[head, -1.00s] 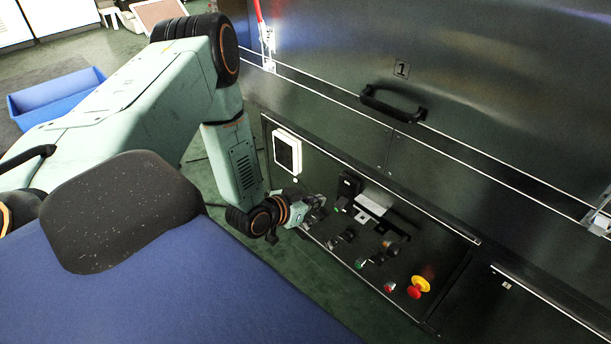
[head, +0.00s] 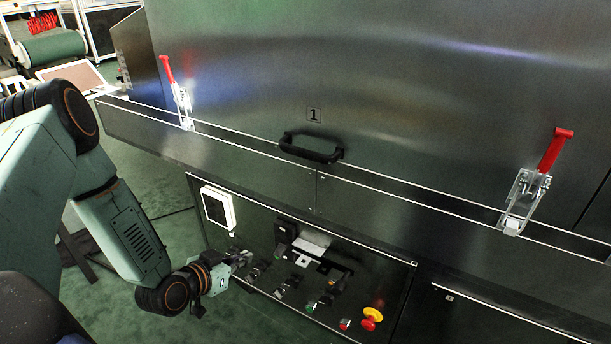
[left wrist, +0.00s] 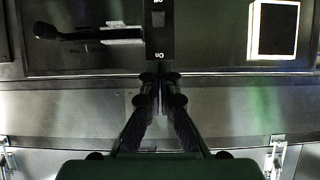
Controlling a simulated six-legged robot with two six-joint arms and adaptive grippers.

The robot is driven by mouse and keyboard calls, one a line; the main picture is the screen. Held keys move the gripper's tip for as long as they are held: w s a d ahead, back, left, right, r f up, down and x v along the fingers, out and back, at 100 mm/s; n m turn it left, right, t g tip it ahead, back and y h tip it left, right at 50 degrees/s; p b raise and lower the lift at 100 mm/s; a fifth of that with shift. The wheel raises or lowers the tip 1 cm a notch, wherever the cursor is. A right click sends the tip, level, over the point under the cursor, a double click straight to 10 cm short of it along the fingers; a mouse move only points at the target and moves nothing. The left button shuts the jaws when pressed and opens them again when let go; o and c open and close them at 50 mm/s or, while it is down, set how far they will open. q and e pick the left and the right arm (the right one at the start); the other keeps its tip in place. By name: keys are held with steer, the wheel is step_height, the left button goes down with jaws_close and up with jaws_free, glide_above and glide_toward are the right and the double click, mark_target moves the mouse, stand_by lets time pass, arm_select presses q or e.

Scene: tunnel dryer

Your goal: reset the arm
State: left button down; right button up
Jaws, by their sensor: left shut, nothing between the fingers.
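My left arm comes in from the left in the head view. Its gripper (head: 243,260) is at the left part of the dryer's control panel (head: 385,285), below the white-framed display (head: 217,207). In the left wrist view the two dark fingers of this gripper (left wrist: 158,82) meet at their tips, shut with nothing between them. Ahead of the tips are a dark switch plate (left wrist: 159,25) and a black handle (left wrist: 60,35). I cannot tell whether the fingertips touch the panel. My right gripper is in neither view.
The panel carries several knobs and a red and yellow emergency stop button (head: 372,318). Above it is a steel door with a black handle (head: 311,148), a red-handled clamp on the left (head: 178,95) and another on the right (head: 538,180). Green floor (head: 190,228) lies open at the left.

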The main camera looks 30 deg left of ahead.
arm_select(q)
steer(key=s+d+f+n+g+p, duration=0.1)
steer(key=s+d+f+n+g, duration=0.1)
steer(key=s+d+g, duration=0.55)
steer(key=s+d+f+n+g+p, duration=0.2)
steer(key=s+d+f, duration=0.15)
steer(key=s, duration=0.65)
steer(key=s+d+r+m+g+y+p, duration=0.1)
steer(key=s+d+r+m+g+p, duration=0.1)
steer(key=s, duration=0.7)
steer(key=shift+s+d+r+m+g, duration=0.45)
steer(key=shift+d+r, duration=0.3)
steer(key=shift+r, duration=0.1)
